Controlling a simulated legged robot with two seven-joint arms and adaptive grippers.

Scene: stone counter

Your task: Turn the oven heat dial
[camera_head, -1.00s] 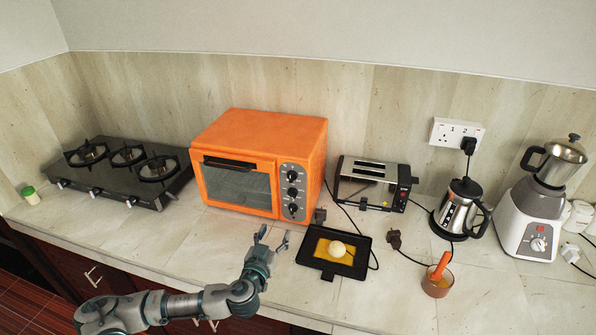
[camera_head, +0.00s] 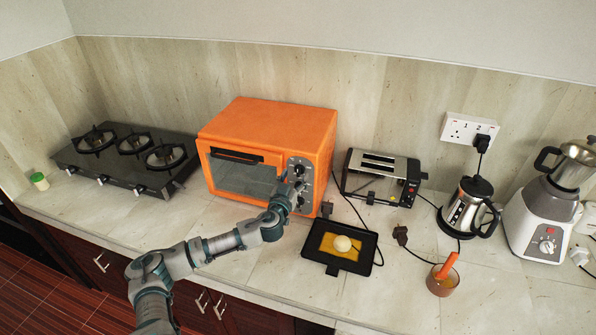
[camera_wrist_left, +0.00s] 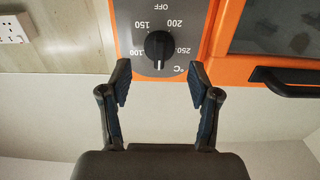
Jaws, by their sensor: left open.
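The orange oven (camera_head: 265,122) stands on the counter, with a grey dial panel on the right of its front. My right gripper is out of view.
The oven door handle (camera_wrist_left: 285,84) lies beside the panel. A black tray (camera_head: 318,240) with a round pale item is on the counter below the dials. A toaster (camera_head: 380,178) stands right of the oven, a gas hob (camera_head: 125,160) left. The front counter is mostly clear.

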